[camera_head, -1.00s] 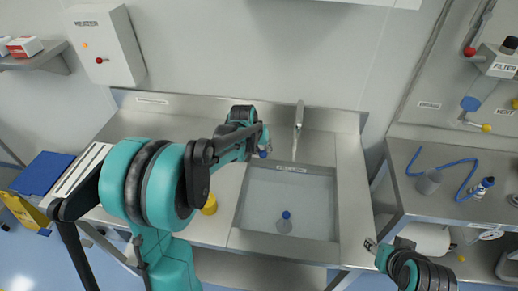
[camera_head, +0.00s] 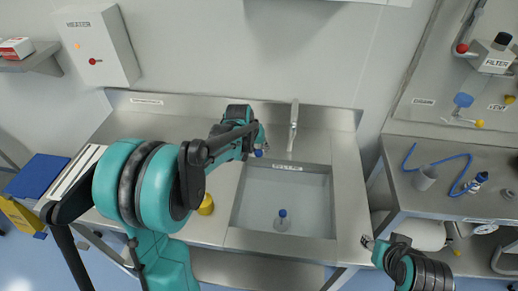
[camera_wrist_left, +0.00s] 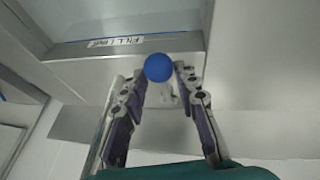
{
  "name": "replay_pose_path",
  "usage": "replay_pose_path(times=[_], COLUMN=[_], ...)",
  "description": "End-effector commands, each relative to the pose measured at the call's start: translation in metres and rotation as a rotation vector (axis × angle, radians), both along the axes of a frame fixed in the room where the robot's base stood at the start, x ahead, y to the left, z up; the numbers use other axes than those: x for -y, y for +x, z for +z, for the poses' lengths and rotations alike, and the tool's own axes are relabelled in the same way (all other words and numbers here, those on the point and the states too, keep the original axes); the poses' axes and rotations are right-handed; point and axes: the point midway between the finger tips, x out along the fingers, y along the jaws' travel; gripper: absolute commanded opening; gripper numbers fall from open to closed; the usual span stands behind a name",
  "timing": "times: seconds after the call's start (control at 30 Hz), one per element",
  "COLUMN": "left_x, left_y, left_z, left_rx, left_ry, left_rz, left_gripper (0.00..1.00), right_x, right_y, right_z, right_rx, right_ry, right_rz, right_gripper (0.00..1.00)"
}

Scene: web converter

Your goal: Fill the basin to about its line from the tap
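The steel basin (camera_head: 233,222) is sunk in the counter, with a label on its back rim; the wrist view reads "FILL LINE" (camera_wrist_left: 115,41). Its inside looks pale grey-blue; I cannot tell the water level. The tap (camera_head: 294,125) stands behind it. A blue ball knob (camera_head: 258,153) on a pale stem is left of the tap. My left gripper (camera_wrist_left: 161,72) is at this knob (camera_wrist_left: 159,67), with its fingers apart on either side of the ball; firm contact does not show. My right gripper (camera_head: 368,241) is right of the basin, its fingers too small to read.
A yellow object (camera_head: 206,205) shows beside my left arm. The counter left of the basin is partly bare.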

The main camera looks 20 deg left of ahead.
Motion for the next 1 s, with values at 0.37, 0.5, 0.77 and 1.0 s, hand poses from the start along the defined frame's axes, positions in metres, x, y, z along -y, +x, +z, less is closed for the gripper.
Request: replay_pose_path(times=[0.37,0.5,0.77,1.0], left_x=[-0.006,-0.008,-0.010,-0.010], left_y=[-0.029,-0.040,-0.049,-0.049], left_z=[0.061,0.086,0.106,0.107], left_rx=[0.000,0.000,-0.001,0.000], left_ry=[0.000,0.000,-0.001,-0.001], left_rz=[0.001,0.001,-0.001,0.000], left_gripper=[0.30,0.30,0.30,0.30], right_x=[0.000,0.000,0.000,0.000], right_y=[0.000,0.000,0.000,0.000], right_z=[0.000,0.000,0.000,0.000], right_rx=[0.000,0.000,0.000,0.000], right_ry=[0.000,0.000,0.000,0.000], right_rz=[0.000,0.000,0.000,0.000], right_gripper=[0.43,0.43,0.43,0.43])
